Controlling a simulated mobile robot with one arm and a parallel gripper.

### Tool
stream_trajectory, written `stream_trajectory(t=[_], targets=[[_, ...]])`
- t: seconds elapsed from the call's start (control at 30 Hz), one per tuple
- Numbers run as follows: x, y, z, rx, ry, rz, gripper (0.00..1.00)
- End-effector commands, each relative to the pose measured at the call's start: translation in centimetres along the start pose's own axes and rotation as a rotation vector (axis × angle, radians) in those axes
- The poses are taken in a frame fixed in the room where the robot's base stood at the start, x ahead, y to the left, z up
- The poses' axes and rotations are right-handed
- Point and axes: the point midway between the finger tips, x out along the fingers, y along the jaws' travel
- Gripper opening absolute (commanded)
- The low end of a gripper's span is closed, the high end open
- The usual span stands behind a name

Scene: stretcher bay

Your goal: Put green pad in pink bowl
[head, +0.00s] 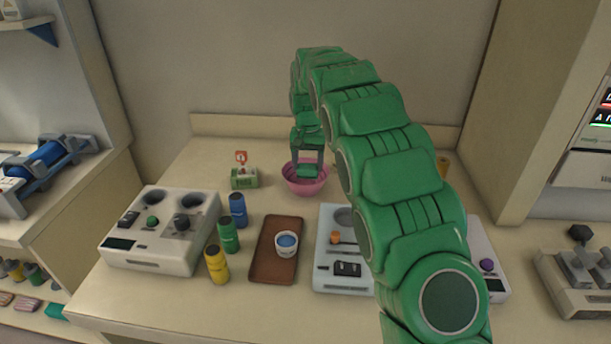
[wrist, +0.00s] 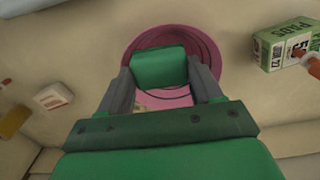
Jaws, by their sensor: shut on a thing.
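The pink bowl (head: 306,187) stands at the back of the table in the head view, and it also shows in the wrist view (wrist: 214,62). My gripper (head: 307,170) is over the bowl and points down. In the wrist view its two grey fingers (wrist: 160,78) are shut on the green pad (wrist: 159,66). The pad is between the fingertips, above or within the bowl's opening; its exact height over the bowl's floor is hard to tell. Something pale lies at the bowl's bottom, partly hidden by my gripper.
A green-and-white box (head: 244,178) stands just left of the bowl. Blue, green and yellow bottles (head: 228,236), a brown tray (head: 262,262) with a small white cup (head: 287,245), and white device panels (head: 165,249) fill the front. My arm hides part of the right side.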

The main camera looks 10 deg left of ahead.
Motion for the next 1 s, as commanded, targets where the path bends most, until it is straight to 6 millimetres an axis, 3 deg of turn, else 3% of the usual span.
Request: stream_trajectory(t=[0.4, 0.73, 1.0], targets=[[3.4, -0.9, -2.7, -0.001, 0.0, 0.0, 0.36], [4.2, -1.0, -3.3, -0.001, 0.0, 0.0, 0.36], [7.0, -1.0, -3.3, 0.0, -0.002, 0.001, 0.36]])
